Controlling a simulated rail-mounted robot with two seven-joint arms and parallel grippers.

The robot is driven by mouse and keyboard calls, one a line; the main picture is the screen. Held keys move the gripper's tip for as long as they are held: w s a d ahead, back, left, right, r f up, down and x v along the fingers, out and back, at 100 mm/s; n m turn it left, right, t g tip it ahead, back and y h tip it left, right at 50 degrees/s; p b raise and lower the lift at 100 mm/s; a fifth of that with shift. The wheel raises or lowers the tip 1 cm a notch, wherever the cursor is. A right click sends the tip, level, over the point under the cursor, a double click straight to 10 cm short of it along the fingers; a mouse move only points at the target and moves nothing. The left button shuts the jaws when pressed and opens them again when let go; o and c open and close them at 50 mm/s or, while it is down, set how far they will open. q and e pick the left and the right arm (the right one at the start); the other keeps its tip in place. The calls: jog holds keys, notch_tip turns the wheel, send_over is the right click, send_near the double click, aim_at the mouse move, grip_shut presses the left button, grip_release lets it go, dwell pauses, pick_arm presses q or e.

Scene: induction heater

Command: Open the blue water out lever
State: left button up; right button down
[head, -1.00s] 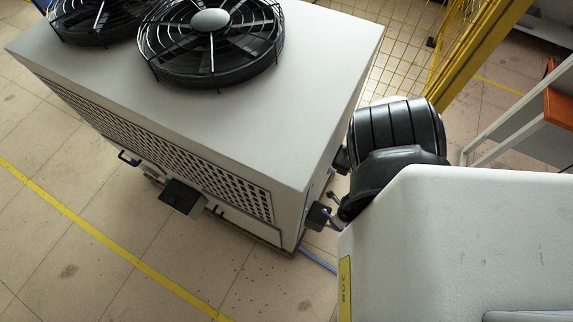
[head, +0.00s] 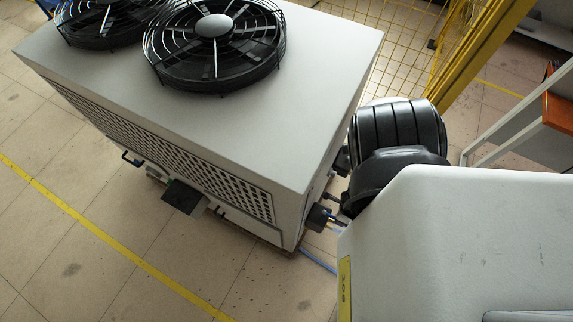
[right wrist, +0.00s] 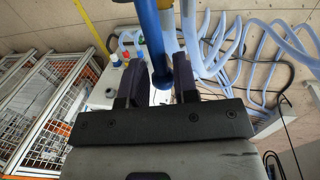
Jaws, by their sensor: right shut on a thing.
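A blue lever (right wrist: 152,40) shows in the right wrist view as a rounded bar coming down from the top edge to a blunt end. My right gripper (right wrist: 158,88) has its two dark fingers on either side of that end and is shut on it. In the head view my right arm reaches down beside the right end of the big white unit (head: 315,70); the lever cannot be made out there. My left gripper is not in view.
Light-blue hoses (right wrist: 250,60) and dark cables lie on the floor in the right wrist view. Black fans (head: 215,45) top the unit. A yellow mesh fence (head: 400,45) stands behind it. Floor is clear in front of the unit.

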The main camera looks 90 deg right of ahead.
jog(key=shift+d+f, duration=0.1)
jog(key=shift+d, duration=0.05)
jog(key=c, duration=1.1)
grip_release()
jog(key=shift+r, duration=0.55)
notch_tip(320, 180, up, 13)
jog(key=s+d+p, duration=0.1)
jog(key=d+p, duration=0.1)
jog(key=p, duration=0.1)
jog(key=shift+d+f+p, duration=0.2)
jog(key=shift+p, duration=0.1)
